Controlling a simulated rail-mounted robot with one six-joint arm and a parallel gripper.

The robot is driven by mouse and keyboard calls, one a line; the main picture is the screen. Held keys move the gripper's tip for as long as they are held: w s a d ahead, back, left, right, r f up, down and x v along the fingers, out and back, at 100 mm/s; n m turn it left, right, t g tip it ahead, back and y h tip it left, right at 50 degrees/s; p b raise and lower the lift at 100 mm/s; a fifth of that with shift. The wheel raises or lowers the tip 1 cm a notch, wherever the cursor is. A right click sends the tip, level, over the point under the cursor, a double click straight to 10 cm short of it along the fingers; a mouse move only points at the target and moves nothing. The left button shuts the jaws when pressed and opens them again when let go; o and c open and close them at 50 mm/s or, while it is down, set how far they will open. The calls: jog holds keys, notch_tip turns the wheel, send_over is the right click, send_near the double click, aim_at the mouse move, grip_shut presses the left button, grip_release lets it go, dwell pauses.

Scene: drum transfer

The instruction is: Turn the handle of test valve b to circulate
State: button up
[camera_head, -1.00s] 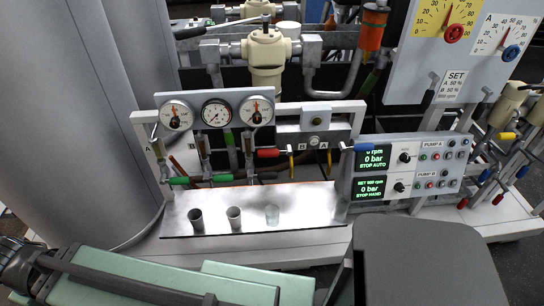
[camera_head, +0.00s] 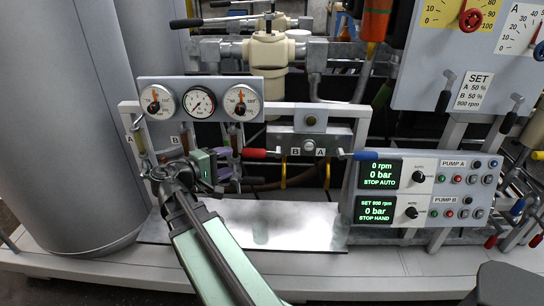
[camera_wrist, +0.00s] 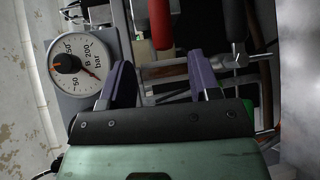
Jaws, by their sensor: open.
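A red handle (camera_head: 255,153) lies level beside a "B" label on the grey valve block (camera_head: 333,142); a blue handle (camera_head: 365,155) lies beside the "A" label. No label naming test valve b is readable, so I cannot tell for certain which handle is its own. My gripper (camera_head: 230,166) is in front of the rack, below the right gauge and just below and left of the red handle. In the wrist view its purple fingers (camera_wrist: 162,78) stand apart, with nothing visibly held. Beyond them are a red handle (camera_wrist: 160,22) and a dark handle (camera_wrist: 232,20). My gripper hides the lower valves.
Gauges (camera_head: 199,102) sit above the rack; a "B" bar gauge (camera_wrist: 67,63) is close to my left finger. The pump control panel (camera_head: 425,190) stands at right, a large grey tank (camera_head: 70,130) at left. The metal plate (camera_head: 300,222) below is partly covered by my arm.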

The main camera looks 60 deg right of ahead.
aim_at(248, 155)
jog(key=b+x, duration=0.1)
jog(key=x, duration=0.9)
jog(key=shift+d+f+b, duration=0.1)
jog(key=shift+d+b, duration=0.2)
jog(key=shift+b, duration=0.05)
jog(key=shift+s, duration=0.1)
grip_shut()
